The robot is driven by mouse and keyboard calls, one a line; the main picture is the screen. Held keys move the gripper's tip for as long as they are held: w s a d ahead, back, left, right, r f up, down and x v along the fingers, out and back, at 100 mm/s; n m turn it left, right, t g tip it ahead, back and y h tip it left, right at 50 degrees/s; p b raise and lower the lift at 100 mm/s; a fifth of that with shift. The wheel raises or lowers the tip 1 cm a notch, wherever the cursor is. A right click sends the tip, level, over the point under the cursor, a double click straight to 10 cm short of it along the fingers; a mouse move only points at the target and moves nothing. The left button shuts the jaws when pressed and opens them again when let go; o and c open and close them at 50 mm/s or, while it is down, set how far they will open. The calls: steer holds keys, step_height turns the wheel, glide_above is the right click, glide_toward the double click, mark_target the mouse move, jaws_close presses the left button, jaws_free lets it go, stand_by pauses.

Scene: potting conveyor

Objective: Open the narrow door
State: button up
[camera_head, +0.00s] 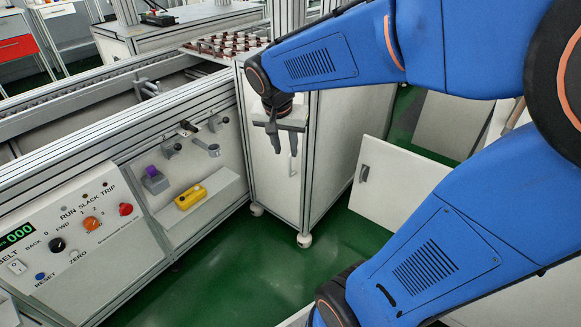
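The narrow door (262,165) is the pale front panel of the tall cabinet in the middle, and it looks closed. A slim upright grey handle (293,168) shows near its right edge. My gripper (284,149) hangs in front of the upper part of this door, pointing down. Its two grey fingers are apart, and I see nothing held between them. The right finger overlaps the handle's upper end in the picture; I cannot tell whether they touch. My arm hides the cabinet's top right.
A wider pale door or panel (397,190) with a dark handle stands at an angle to the right. A control panel (85,238), yellow object (191,197) and purple-topped object (153,179) are on the left. Green floor (250,270) is clear in front.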

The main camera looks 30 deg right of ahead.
steer(key=w+d+f+m+g+h, duration=0.1)
steer(key=w+d+f+m, duration=0.15)
steer(key=w, duration=0.45)
steer(key=w+d+f+m+g+h, duration=0.1)
steer(key=w+d+f+m, duration=0.1)
steer(key=w+f+m, duration=0.35)
steer(key=n, duration=0.1)
glide_toward(290, 174)
steer(key=d+f, duration=0.4)
steer(key=f, duration=0.1)
steer(key=shift+w+d+f, duration=0.15)
steer(key=shift+w, duration=0.2)
jaws_close()
